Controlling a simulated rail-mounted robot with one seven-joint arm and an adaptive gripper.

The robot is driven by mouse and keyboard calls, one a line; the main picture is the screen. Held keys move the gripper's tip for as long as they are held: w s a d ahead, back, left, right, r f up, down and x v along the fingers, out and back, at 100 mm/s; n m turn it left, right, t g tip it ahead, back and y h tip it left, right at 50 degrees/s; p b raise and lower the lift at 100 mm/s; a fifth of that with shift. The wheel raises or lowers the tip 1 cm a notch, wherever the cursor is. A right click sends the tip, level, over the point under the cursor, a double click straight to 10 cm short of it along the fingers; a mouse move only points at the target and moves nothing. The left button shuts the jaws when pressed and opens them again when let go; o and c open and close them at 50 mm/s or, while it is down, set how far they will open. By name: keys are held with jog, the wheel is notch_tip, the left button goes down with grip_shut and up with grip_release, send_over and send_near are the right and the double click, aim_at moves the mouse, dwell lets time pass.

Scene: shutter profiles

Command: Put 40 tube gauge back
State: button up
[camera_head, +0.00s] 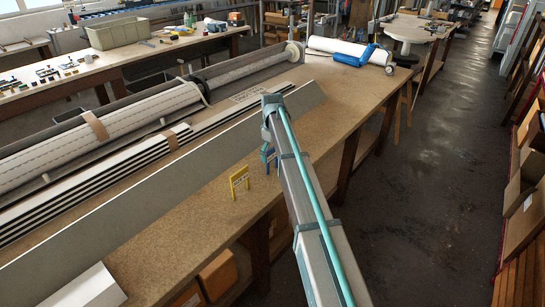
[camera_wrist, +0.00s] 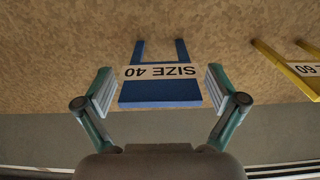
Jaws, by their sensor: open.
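The blue size 40 tube gauge (camera_wrist: 159,93) is a flat piece with two prongs and a white label reading "SIZE 40", upside down in the wrist view. It lies between the fingers of my gripper (camera_wrist: 158,88), which is open with a pad on each side and a visible gap to each edge. In the head view the blue gauge (camera_head: 268,157) shows only in part beside my arm, at the bench's front edge. My fingers are hardly visible there, and I cannot tell their exact height against the gauge.
A yellow gauge (camera_head: 240,181) stands on the brown bench top (camera_head: 215,205) just left of the blue one; its label ends in "60" in the wrist view (camera_wrist: 295,68). A long grey profile (camera_head: 150,200) lies behind them. Fabric rolls (camera_head: 100,131) lie farther back. The floor aisle at right is clear.

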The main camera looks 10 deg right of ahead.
notch_tip(320, 180, up, 11)
jog(key=shift+b, duration=1.2)
